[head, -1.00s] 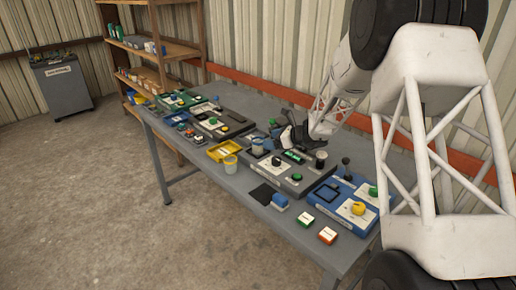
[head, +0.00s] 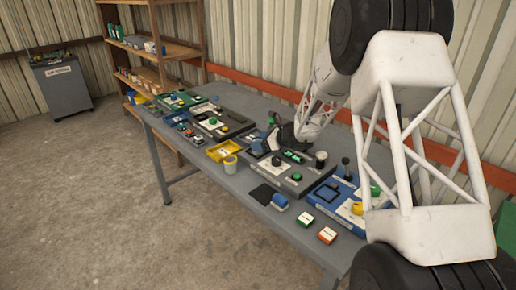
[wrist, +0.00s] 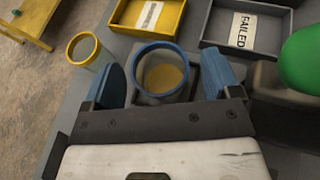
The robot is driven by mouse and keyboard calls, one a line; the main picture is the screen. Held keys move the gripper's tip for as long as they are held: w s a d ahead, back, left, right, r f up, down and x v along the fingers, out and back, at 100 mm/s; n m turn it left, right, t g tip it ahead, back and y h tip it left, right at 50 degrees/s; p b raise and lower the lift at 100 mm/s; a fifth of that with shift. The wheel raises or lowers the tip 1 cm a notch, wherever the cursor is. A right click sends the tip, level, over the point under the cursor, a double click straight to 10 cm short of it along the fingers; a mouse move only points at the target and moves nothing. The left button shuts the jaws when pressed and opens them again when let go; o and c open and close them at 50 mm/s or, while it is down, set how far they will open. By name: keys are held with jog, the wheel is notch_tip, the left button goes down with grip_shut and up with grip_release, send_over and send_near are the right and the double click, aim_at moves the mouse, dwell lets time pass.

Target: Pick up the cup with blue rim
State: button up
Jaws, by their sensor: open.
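The cup with a blue rim (wrist: 161,94) is in the wrist view, clear-walled with a yellowish inside bottom. My gripper (wrist: 163,70) is open, with one blue finger on each side of this cup. A gap shows on the left of the cup; the right finger is close to its wall, and I cannot tell if it touches. In the head view my gripper (head: 264,143) is low over the middle of the table and largely hides the cup.
A yellow-rimmed cup (wrist: 84,49) stands left of the blue-rimmed one. A yellow tray (wrist: 148,18) and a grey tray marked FAILED (wrist: 243,27) lie beyond. A green knob (wrist: 302,58) rises close on the right. Devices crowd the grey table (head: 240,192).

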jog(key=shift+w+a+f, duration=0.25)
jog(key=shift+a+f, duration=0.05)
jog(key=shift+a, duration=0.3)
jog(key=shift+c, duration=0.2)
jog(key=c, duration=1)
